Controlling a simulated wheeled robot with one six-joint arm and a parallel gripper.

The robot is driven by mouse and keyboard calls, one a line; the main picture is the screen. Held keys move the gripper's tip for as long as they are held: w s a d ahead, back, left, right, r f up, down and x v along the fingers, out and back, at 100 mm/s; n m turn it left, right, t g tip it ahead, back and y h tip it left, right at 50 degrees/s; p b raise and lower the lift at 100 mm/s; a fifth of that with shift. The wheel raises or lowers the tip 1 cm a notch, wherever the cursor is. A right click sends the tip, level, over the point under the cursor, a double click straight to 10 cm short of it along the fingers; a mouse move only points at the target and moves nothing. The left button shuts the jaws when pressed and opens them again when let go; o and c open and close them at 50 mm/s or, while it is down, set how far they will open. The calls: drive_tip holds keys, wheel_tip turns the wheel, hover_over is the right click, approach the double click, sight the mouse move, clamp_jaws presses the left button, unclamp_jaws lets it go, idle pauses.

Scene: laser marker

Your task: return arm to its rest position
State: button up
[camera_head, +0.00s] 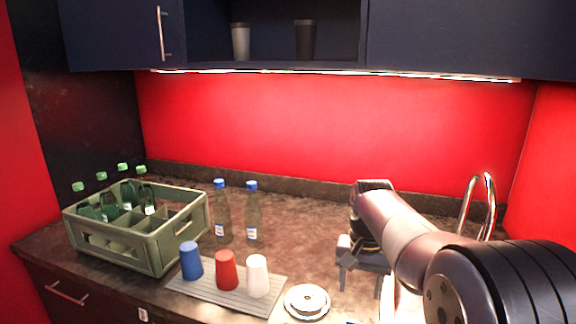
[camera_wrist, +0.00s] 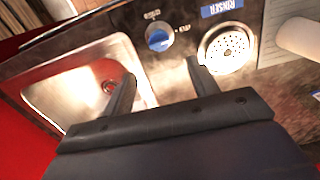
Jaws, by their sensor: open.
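My gripper (camera_head: 362,283) is open and empty at the right of the head view, pointing down above the counter (camera_head: 300,254). My arm reaches in from the lower right. In the wrist view the two fingers of my gripper (camera_wrist: 160,82) are spread apart with nothing between them. Beyond them lie a metal sink (camera_wrist: 70,85), a blue knob (camera_wrist: 158,39) and a round perforated rinser (camera_wrist: 228,48) with a blue label. The arm hides most of the sink in the head view.
A green crate (camera_head: 118,252) with green-capped bottles stands at the left. Two blue-capped bottles (camera_head: 222,212) stand behind a grey mat (camera_head: 205,291) holding a blue cup (camera_head: 190,261), a red cup (camera_head: 227,270) and a white cup (camera_head: 257,276). A curved faucet (camera_head: 490,205) rises behind my arm.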

sight(354, 322)
wheel_tip(354, 322, down, 11)
drive_tip(key=shift+s+f, duration=0.1)
drive_tip(key=n, duration=0.4)
drive_tip(key=shift+n+b, duration=0.3)
drive_tip(key=shift+b, duration=0.05)
drive_tip(key=n+b, duration=0.1)
drive_tip(key=n, duration=0.3)
drive_tip(key=shift+n, duration=0.3)
drive_tip(key=n+b, duration=0.1)
drive_tip(key=n, duration=0.2)
drive_tip(key=shift+n, duration=0.4)
drive_tip(key=n+b, duration=0.2)
drive_tip(key=n, duration=0.2)
drive_tip(key=shift+n, duration=0.4)
drive_tip(key=shift+r, duration=2.4)
